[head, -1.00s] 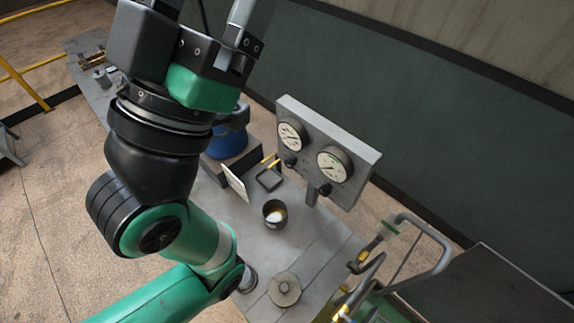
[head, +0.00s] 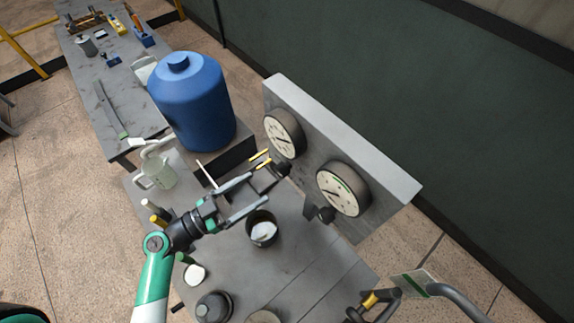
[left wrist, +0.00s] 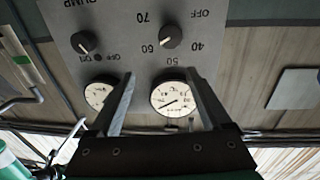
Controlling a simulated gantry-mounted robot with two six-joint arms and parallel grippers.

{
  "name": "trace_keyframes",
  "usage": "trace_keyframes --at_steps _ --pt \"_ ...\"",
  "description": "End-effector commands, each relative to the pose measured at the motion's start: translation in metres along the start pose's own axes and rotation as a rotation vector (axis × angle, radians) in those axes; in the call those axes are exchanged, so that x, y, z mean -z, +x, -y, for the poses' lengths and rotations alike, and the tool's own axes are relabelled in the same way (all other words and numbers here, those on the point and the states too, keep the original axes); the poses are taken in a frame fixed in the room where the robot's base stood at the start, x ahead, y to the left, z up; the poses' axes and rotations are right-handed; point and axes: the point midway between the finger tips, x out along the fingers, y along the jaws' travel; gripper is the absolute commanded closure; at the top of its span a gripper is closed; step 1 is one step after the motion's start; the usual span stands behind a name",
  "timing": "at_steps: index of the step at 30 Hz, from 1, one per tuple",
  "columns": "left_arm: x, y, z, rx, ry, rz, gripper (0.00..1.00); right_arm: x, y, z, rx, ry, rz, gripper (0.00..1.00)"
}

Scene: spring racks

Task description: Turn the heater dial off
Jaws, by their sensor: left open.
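The heater dial (left wrist: 171,37) is a black round knob on the grey panel, ringed by 40, 50, 60, 70 and OFF, upside down in the left wrist view. Its pale mark seems to point near 60. In the head view the dial (head: 281,169) sits below the left gauge. My left gripper (head: 261,192) is open and empty, its fingertips close in front of that dial. In the left wrist view its two fingers (left wrist: 160,75) frame the space just below the dial; touching is not visible. My right gripper is out of view.
A pump knob (left wrist: 84,42) sits beside the dial; it also shows in the head view (head: 325,214). Two gauges (head: 344,188) (head: 284,134) stand above the knobs. A dark cup (head: 262,229) is under my gripper. A blue vessel (head: 193,100) stands behind left.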

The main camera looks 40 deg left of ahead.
Motion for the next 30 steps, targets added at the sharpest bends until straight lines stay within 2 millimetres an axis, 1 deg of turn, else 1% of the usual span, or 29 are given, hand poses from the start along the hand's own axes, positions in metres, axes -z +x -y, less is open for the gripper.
trace_keyframes --at_steps 1,2,3,6,11,14,21,24,27,30 --pt "-0.025 -0.014 0.004 0.047 -0.033 0.022 0.18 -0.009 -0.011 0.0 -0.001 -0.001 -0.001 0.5" --pt "-0.031 -0.019 0.007 0.067 -0.043 0.029 0.18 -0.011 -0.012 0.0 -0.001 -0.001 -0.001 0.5" --pt "-0.033 -0.022 0.011 0.083 -0.047 0.032 0.18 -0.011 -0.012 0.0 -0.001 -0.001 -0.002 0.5" --pt "-0.029 -0.022 0.015 0.093 -0.043 0.029 0.18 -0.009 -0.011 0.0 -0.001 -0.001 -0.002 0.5" --pt "-0.027 -0.015 0.015 0.087 -0.042 0.029 0.18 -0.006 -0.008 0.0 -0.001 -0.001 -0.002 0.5" --pt "-0.026 -0.001 0.015 0.083 -0.042 0.029 0.18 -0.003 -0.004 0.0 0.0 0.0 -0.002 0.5" --pt "-0.026 0.054 0.02 0.082 -0.041 0.029 0.18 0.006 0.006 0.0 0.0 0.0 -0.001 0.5" --pt "-0.028 0.073 0.021 0.084 -0.04 0.028 0.18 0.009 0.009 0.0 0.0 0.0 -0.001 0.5" --pt "-0.03 0.086 0.023 0.086 -0.041 0.029 0.18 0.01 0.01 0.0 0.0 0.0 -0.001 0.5" --pt "-0.031 0.093 0.024 0.088 -0.041 0.03 0.18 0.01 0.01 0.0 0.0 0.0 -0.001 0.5"
